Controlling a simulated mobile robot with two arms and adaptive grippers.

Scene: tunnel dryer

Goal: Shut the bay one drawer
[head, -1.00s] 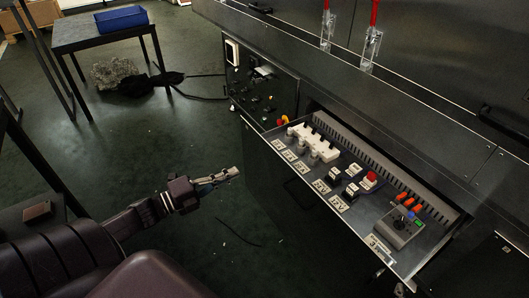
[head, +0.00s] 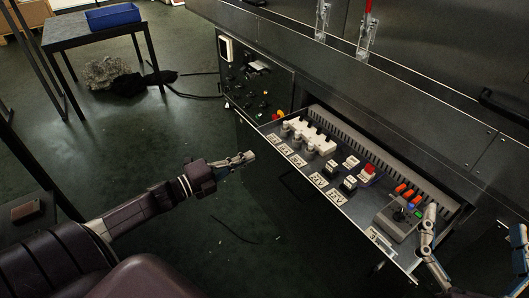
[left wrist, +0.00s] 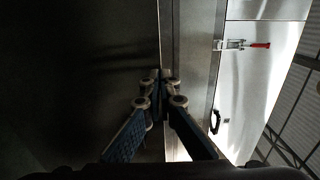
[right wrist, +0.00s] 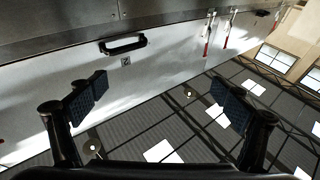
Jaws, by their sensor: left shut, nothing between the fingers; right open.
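The pulled-out drawer (head: 366,196) is a shallow metal tray that juts from the dark cabinet. It carries white terminal blocks, switches, a red button and a grey control box. I cannot read which bay it belongs to. My left gripper (head: 252,155) is shut and empty, just off the drawer's front side near its left part. In the left wrist view its fingertips (left wrist: 161,76) meet beside a metal edge. My right gripper (head: 478,222) is open at the drawer's right end, one finger beside the grey box. In the right wrist view its fingers (right wrist: 160,96) are spread with nothing between.
A control panel (head: 258,80) with knobs sits left of the drawer. Toggle latches (head: 368,30) stand on the ledge above. A table with a blue bin (head: 112,16) is at the back left. A cable lies on the floor. The floor before the drawer is mostly clear.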

